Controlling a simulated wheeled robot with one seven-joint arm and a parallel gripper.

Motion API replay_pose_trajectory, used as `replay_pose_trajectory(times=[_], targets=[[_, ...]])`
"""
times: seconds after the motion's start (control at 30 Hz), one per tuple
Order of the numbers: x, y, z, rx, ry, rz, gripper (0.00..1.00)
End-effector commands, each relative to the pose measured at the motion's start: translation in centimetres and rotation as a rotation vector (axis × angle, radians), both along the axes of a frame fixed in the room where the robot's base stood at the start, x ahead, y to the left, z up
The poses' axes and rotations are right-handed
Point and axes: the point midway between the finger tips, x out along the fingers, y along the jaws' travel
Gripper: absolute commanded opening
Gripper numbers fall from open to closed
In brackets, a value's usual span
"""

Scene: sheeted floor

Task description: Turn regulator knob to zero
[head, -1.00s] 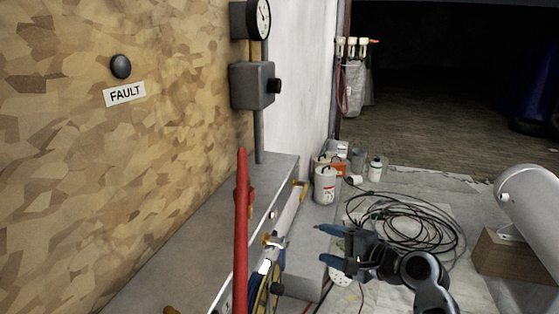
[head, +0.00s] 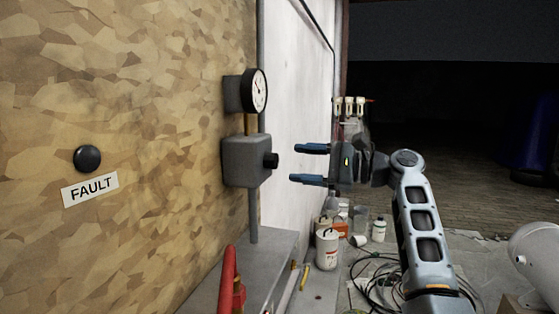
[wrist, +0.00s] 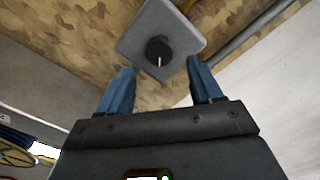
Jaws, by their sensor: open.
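The regulator is a grey box (head: 245,162) on the chipboard wall with a small black knob (head: 271,160) on its right face. A round pressure gauge (head: 258,91) sits above it on a brass pipe. My gripper (head: 313,164) is open and empty, a short gap to the right of the knob, its blue fingers pointing at it. In the wrist view the knob (wrist: 159,51) faces me, ahead of the fingers and roughly between their lines, with a white mark pointing down in the picture. The fingers do not touch it.
A black button (head: 87,158) above a FAULT label (head: 90,189) is on the wall at left. A red upright part (head: 230,280) and a grey ledge (head: 275,262) lie below the regulator. Cans (head: 327,248) and coiled cables stand on the floor. The air around the knob is clear.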

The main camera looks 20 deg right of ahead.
Motion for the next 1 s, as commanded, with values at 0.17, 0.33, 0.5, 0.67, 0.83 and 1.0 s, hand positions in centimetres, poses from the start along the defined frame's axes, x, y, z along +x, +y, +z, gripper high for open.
replay_pose_trajectory(times=[0.17,0.33,0.5,0.67,0.83,1.0], targets=[[1.7,2.4,0.2,0.000,0.001,0.003,0.65],[2.9,4.0,0.1,0.000,0.000,0.000,0.65],[3.4,4.7,0.0,-0.001,0.000,-0.001,0.65],[3.4,4.7,0.0,-0.002,0.000,-0.002,0.65],[3.4,4.7,0.0,-0.002,0.000,-0.002,0.56],[3.4,4.7,0.0,-0.001,-0.001,-0.002,0.40]])
